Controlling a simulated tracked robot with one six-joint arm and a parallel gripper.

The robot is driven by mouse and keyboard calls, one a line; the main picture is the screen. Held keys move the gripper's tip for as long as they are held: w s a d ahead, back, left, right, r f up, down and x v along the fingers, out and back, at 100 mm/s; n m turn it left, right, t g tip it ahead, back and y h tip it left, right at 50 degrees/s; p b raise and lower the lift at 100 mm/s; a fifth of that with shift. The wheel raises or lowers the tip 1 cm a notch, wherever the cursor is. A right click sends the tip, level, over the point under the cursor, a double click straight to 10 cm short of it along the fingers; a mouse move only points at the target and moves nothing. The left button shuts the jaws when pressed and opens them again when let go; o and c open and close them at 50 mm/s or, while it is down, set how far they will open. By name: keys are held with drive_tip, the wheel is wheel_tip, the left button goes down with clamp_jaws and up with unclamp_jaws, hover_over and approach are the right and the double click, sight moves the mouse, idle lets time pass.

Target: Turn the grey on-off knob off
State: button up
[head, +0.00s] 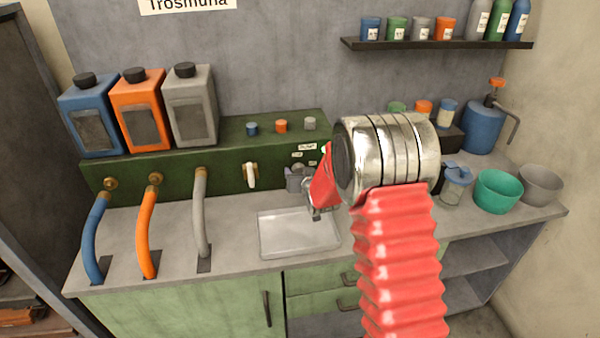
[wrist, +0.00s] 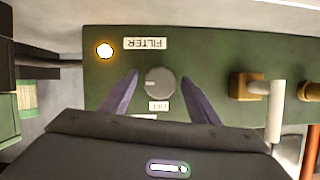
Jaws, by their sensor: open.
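The grey knob (wrist: 160,82) is a round dial on the green panel (wrist: 215,55), between my two fingertips in the wrist view. A pale mark on it points left in that picture. My gripper (wrist: 160,76) is open, with a dark finger on each side of the knob and visible gaps between; whether either touches it I cannot tell. A small label (wrist: 159,106), upside down and seemingly OFF, is beside the knob. In the head view my gripper (head: 312,198) is at the panel, mostly behind my arm, and the knob is hard to make out.
A glowing lamp (wrist: 104,50) and an upside-down FILTER label (wrist: 145,43) are near the knob. A tap with a white handle (head: 250,175) is left of my gripper in the head view. A clear tray (head: 290,235) lies below. Hoses and bottles stand left, bowls right.

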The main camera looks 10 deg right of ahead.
drive_tip(key=shift+w+f, duration=0.25)
drive_tip(key=shift+w, duration=0.3)
drive_tip(key=shift+c, duration=0.3)
drive_tip(key=c, duration=1)
